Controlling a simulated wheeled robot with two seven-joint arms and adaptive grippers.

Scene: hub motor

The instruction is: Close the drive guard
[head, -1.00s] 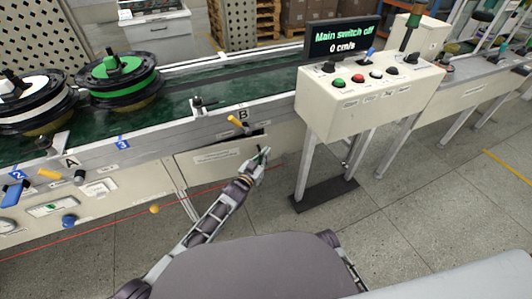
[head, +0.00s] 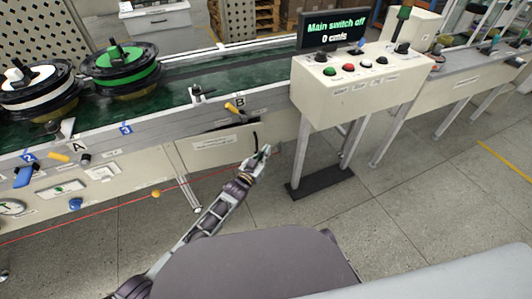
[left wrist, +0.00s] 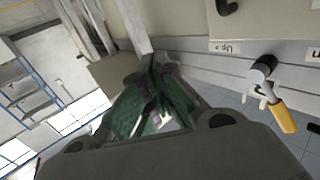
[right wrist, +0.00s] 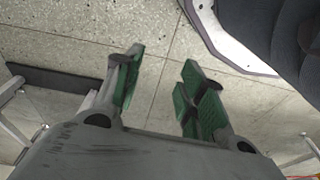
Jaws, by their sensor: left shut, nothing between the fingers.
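The drive guard (head: 215,150) is a beige labelled panel under the conveyor rail, below the letter B. A dark gap shows along its top edge, and the panel looks tilted outward. Its black handle (head: 256,138) is at the right end; a black handle (left wrist: 228,6) also shows at the top of the left wrist view. My left gripper (head: 264,153) is shut and empty, just below and in front of the handle; I cannot tell if it touches. Its closed green-padded fingers (left wrist: 152,100) fill the middle of the left wrist view. My right gripper (right wrist: 160,88) is open and empty above the floor, outside the head view.
A yellow lever (head: 232,108) sits on the rail above the guard. The control console (head: 350,90) stands right of my left gripper on a dark foot (head: 320,182); its screen reads "Main switch off". Two hub motors (head: 122,72) stand on the conveyor. A red line runs low before the conveyor.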

